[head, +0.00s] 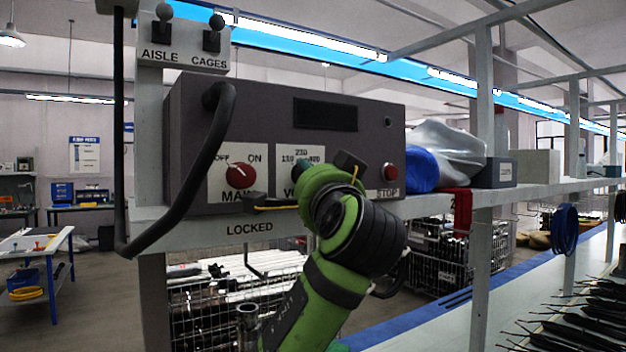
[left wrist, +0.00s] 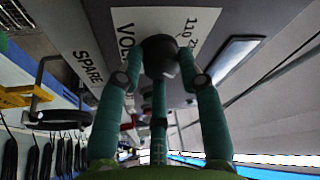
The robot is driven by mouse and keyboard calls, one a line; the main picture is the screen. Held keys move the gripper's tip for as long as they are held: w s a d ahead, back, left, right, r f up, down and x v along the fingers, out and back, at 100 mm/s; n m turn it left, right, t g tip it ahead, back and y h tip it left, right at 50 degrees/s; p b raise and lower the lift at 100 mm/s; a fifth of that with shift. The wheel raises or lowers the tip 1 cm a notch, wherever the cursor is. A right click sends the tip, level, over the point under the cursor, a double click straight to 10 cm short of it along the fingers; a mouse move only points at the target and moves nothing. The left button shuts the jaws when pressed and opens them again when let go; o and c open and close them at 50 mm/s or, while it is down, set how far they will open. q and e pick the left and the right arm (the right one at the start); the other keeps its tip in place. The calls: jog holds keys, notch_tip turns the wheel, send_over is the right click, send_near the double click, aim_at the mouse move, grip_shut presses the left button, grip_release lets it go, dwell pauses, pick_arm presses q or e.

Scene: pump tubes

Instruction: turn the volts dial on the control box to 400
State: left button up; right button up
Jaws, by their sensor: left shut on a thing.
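The grey control box (head: 265,110) stands on a shelf in the middle of the head view. Its volts label (head: 301,153) shows 230 at the top, 110 at the left and a partly covered 400 at the right. The dark volts dial (left wrist: 160,52) shows in the left wrist view, with the fingers of my left gripper (left wrist: 161,80) shut around it. In the head view my left gripper (head: 303,172) and green arm cover the dial. I cannot tell where the dial points. My right gripper is not in view.
The red main knob (head: 241,173) is left of the volts label, and the red stop button (head: 390,172) is to the right. A black cable (head: 212,150) loops from the box's front. A blue roll (head: 421,170) and a clear bag (head: 450,150) lie right of the box.

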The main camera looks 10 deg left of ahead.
pick_arm(q)
jog(key=shift+a, duration=0.1)
jog(key=o, duration=1.1)
jog(key=shift+a, duration=0.2)
jog(key=shift+d, duration=0.1)
jog(key=v, duration=1.2)
